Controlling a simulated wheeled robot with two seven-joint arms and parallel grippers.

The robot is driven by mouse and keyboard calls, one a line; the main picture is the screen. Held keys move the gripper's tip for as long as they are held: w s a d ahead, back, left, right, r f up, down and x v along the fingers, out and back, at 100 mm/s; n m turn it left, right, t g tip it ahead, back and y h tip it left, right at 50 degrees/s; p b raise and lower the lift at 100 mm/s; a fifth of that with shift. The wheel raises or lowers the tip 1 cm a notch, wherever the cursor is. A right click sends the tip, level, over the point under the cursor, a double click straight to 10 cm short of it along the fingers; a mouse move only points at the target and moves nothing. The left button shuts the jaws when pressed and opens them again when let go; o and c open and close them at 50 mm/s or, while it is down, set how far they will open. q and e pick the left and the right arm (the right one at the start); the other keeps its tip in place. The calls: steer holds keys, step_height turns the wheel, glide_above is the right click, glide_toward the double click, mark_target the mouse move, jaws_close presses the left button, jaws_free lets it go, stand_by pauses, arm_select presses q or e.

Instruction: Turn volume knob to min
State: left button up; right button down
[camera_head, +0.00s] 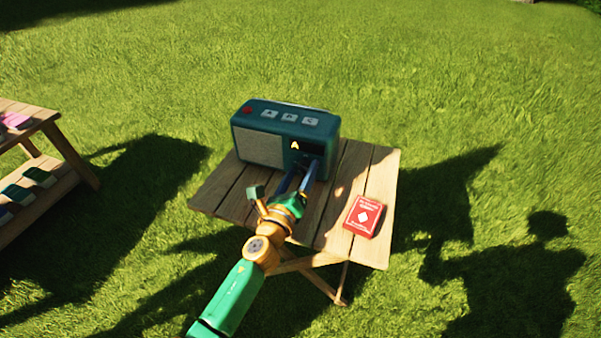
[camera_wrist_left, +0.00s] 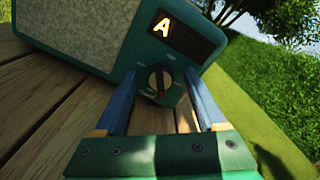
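A teal radio (camera_head: 262,138) stands on the small wooden table, with a grey speaker grille and a dark display showing a lit letter A. Its round dark volume knob (camera_wrist_left: 160,78) with a light pointer mark sits below the display in the left wrist view. The pointer looks about upright in that tilted view. My left gripper (camera_head: 304,172) reaches to the radio's front right part. In the left wrist view its fingers (camera_wrist_left: 163,85) are apart, one on each side of the knob; I cannot tell whether they touch it. The gripper hides the knob in the head view. My right gripper is not in view.
The slatted wooden table (camera_head: 372,192) holds the radio and a red card box (camera_head: 363,216) to the right of my left arm. A second wooden table or bench (camera_head: 52,150) stands at the far left. Grass surrounds both.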

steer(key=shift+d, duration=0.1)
arm_select(q)
steer(key=shift+s+a, duration=0.1)
steer(key=shift+s, duration=0.2)
steer(key=p+v, duration=0.1)
steer(key=v, duration=0.5)
steer(key=shift+p, duration=0.4)
steer(key=shift+s, duration=0.25)
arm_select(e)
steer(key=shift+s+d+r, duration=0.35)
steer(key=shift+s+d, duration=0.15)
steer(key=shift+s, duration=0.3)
arm_select(q)
steer(key=shift+a, duration=0.1)
